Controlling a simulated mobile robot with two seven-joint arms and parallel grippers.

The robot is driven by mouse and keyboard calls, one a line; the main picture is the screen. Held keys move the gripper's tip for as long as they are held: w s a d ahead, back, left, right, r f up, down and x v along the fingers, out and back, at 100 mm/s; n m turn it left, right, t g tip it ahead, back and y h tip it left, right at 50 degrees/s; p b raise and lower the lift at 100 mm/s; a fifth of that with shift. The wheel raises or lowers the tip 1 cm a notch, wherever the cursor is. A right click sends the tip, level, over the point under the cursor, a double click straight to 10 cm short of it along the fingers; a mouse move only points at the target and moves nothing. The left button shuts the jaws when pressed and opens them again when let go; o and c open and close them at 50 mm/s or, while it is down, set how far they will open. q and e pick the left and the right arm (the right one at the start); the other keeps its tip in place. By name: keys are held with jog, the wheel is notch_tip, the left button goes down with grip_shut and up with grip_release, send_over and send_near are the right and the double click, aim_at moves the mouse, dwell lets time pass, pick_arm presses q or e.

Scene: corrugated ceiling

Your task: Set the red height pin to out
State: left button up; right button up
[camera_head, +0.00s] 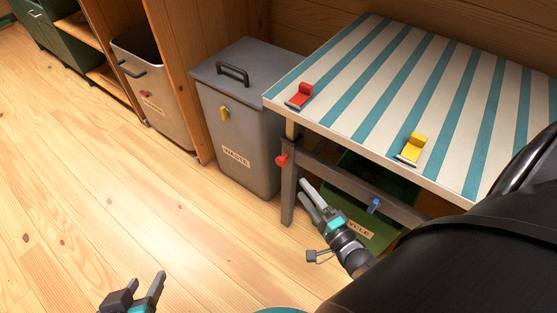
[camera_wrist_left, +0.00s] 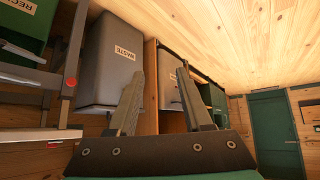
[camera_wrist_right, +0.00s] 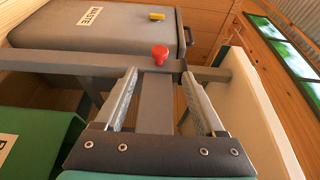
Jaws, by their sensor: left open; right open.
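The red height pin (camera_head: 281,160) is a small round-headed knob at the upper end of the grey table leg, under the striped table's (camera_head: 345,92) left corner. It also shows in the right wrist view (camera_wrist_right: 160,53), ahead of and between the fingertips, and in the left wrist view (camera_wrist_left: 69,81). My right gripper (camera_head: 303,190) is open and empty, to the right of and below the pin in the head view, apart from it. Its fingers (camera_wrist_right: 158,76) show on both sides of the grey leg. My left gripper (camera_head: 147,280) is open and empty over the floor, far from the pin.
A red block-like piece (camera_head: 300,95) and a yellow one (camera_head: 412,148) sit on the tabletop edge. A grey waste bin (camera_head: 240,140) stands left of the table. A green recycle bin (camera_head: 372,225) is underneath, near a blue knob (camera_head: 374,205). Floor at left is clear.

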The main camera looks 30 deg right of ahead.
aim_at(284, 166)
jog(key=w+b, duration=0.1)
jog(key=w, duration=0.4)
jog(key=shift+w+b, duration=0.35)
jog(key=shift+w, duration=0.8)
jog(key=shift+w+b, duration=0.85)
jog(key=shift+w, duration=0.55)
pick_arm(q)
jog(key=w+d+r+t+h+b, duration=0.1)
jog(key=d+r+t+h, duration=0.2)
jog(key=d+t, duration=0.4)
jog(key=shift+r+n+t+h, duration=0.15)
jog(key=shift+n+t+h, duration=0.25)
jog(key=shift+h, duration=0.1)
pick_arm(e)
jog(key=shift+w, duration=1.25)
jog(key=shift+c, duration=0.3)
grip_shut()
